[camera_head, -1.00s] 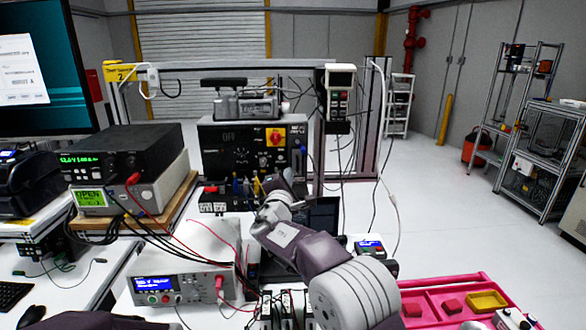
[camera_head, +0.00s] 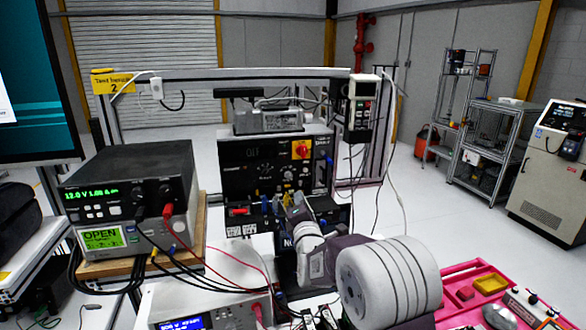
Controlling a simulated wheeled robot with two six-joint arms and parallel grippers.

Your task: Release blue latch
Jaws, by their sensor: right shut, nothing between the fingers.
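A black servo drive unit (camera_head: 234,173) with a red and yellow switch (camera_head: 302,149) stands at the middle of the bench. Small blue connector parts (camera_head: 276,204) sit in a row at the front of its base; which one is the blue latch is too small to tell. My right gripper (camera_head: 290,201) is shut and empty. Its tips are close beside the blue parts, and I cannot tell whether they touch. My right arm hides the area below and to the right of the tips. My left gripper is not in view.
A black power supply (camera_head: 115,165) stands at left, with red and black leads hanging toward a white instrument (camera_head: 160,300). A handheld pendant (camera_head: 362,105) hangs on the frame post at right. A pink tray (camera_head: 452,312) lies at lower right.

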